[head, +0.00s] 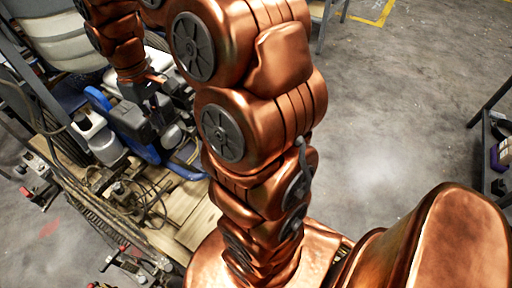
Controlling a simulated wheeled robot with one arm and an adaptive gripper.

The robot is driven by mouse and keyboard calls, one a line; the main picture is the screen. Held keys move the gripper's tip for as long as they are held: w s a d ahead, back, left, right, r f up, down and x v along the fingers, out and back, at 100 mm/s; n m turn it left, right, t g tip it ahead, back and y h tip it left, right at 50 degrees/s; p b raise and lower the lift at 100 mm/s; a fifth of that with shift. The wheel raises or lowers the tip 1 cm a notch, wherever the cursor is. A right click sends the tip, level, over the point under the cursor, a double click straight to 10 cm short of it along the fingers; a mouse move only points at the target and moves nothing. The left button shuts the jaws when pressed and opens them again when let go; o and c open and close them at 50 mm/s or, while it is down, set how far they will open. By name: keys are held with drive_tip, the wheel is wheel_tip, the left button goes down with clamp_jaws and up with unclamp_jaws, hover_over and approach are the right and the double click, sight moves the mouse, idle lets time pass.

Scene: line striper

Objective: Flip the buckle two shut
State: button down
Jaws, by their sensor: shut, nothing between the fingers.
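My gripper (154,104) is a dark shape at the end of my copper arm, in the upper left of the head view. It is small and partly lost against the dark machine parts around it. Its fingers are shut and hold nothing. It is over or beside the line striper, near its blue frame (146,152); I cannot tell whether it touches anything. I cannot pick out buckle two among the small dark parts, and my arm hides part of the machine.
A wooden deck (190,212) with cables and hoses lies below the machine. Small metal fittings (120,262) line its near edge. A dark shelf (490,150) with items stands at the right edge. The grey concrete floor (400,110) between is clear.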

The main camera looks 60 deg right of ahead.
drive_tip(key=w+d+f+b, duration=0.5)
drive_tip(key=d+f+b, duration=0.1)
drive_tip(key=d+f, duration=0.4)
drive_tip(key=w+d+f+b, duration=0.5)
drive_tip(key=w+d+f, duration=0.1)
drive_tip(key=d+f, duration=0.45)
drive_tip(key=s+d+f+m+b, duration=0.1)
drive_tip(key=s+d+f+b, duration=0.2)
drive_tip(key=d+f, duration=0.6)
drive_tip(key=s+d+f+m+g+b, duration=0.1)
drive_tip(key=s+d+f+b, duration=0.2)
drive_tip(key=d+f, duration=0.7)
drive_tip(key=b, duration=0.2)
drive_tip(key=shift+s+d+g+h+b, duration=0.2)
drive_tip(key=shift+g+h+b, duration=0.1)
drive_tip(key=shift+h+b, duration=0.1)
drive_tip(key=shift+f, duration=0.15)
drive_tip(key=b+x, duration=0.3)
drive_tip(key=x, duration=0.7)
drive_tip(key=shift+a+f, duration=0.1)
drive_tip(key=shift+f, duration=0.05)
drive_tip(key=shift+s+f+b, duration=0.25)
drive_tip(key=shift+s+b, duration=0.05)
drive_tip(key=shift+s, duration=0.3)
drive_tip(key=shift+s+f+b, duration=0.25)
drive_tip(key=shift+s+b, duration=0.05)
drive_tip(key=shift+s, duration=0.3)
drive_tip(key=shift+s+f, duration=0.2)
drive_tip(key=shift+s, duration=0.3)
